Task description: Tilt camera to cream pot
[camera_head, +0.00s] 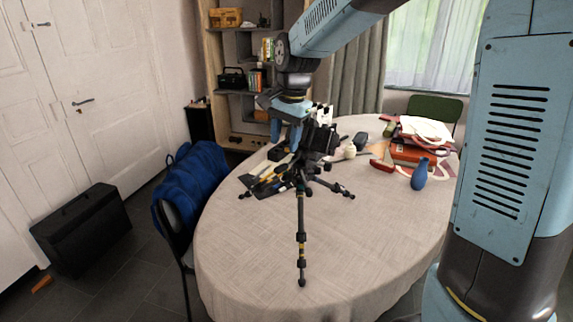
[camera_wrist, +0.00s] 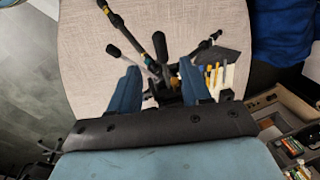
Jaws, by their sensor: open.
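A black camera (camera_head: 320,139) sits on a small black tripod (camera_head: 301,215) with spread legs on the table. The tripod also shows in the wrist view (camera_wrist: 130,35), its legs reaching over the cloth. A small cream pot (camera_head: 350,151) stands behind and to the right of the camera; I cannot make it out in the wrist view. My gripper (camera_head: 290,132) is at the left side of the camera head, pointing down. In the wrist view my gripper (camera_wrist: 160,87) has its two blue fingers apart, with dark tripod-head parts between and beyond them. Contact cannot be told.
The round table (camera_head: 240,225) is bare at the front. A blue vase (camera_head: 419,174), red books (camera_head: 412,154) and a red object (camera_head: 382,166) lie to the right. A dark tray of tools (camera_head: 264,182) is left of the tripod. A chair with a blue jacket (camera_head: 190,187) stands left.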

